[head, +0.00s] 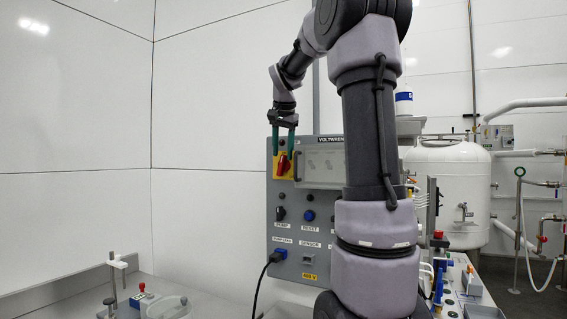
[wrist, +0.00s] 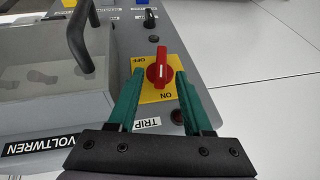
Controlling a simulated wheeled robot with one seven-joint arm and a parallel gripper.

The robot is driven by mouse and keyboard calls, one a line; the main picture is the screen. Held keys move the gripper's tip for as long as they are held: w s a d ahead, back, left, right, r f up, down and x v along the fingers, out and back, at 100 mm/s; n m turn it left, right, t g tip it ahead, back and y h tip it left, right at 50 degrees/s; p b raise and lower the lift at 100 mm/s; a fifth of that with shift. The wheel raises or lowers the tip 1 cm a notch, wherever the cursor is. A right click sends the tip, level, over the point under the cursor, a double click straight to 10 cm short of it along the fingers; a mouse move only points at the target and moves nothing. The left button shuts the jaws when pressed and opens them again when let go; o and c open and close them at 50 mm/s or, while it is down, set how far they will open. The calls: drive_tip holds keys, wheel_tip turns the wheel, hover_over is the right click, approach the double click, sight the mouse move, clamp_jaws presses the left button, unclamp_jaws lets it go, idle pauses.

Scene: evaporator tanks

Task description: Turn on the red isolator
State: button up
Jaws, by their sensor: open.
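The red isolator knob (wrist: 159,66) sits on a yellow plate (wrist: 150,93) marked OFF and ON in the wrist view. Its handle runs up and down there, with the lower end toward the ON mark and OFF at upper left. I cannot tell which end is the pointer. In the head view the red knob (head: 283,164) is at the upper left of the grey control panel (head: 320,236). My gripper (wrist: 159,74) is open, its green fingers on either side of the knob, with gaps visible. My gripper also shows in the head view (head: 284,157).
Below the isolator are a black selector (head: 280,213), a blue reset button (head: 309,215) and a plugged-in blue connector (head: 279,254). A clear cover with a dark handle (wrist: 80,40) is beside the isolator. My arm hides the panel's right side. A white tank (head: 447,185) stands behind.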

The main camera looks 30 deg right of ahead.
sight(280, 161)
drive_tip(key=shift+x, duration=2.1)
clamp_jaws()
drive_tip(key=shift+w+a, duration=0.1)
drive_tip(key=shift+w+a+g+h, duration=0.1)
drive_tip(key=shift+g+h, duration=0.3)
drive_tip(key=shift+g, duration=0.1)
drive_tip(key=shift+n+g+h, duration=0.3)
drive_tip(key=shift+g+h, duration=0.2)
drive_tip(key=shift+g, duration=0.1)
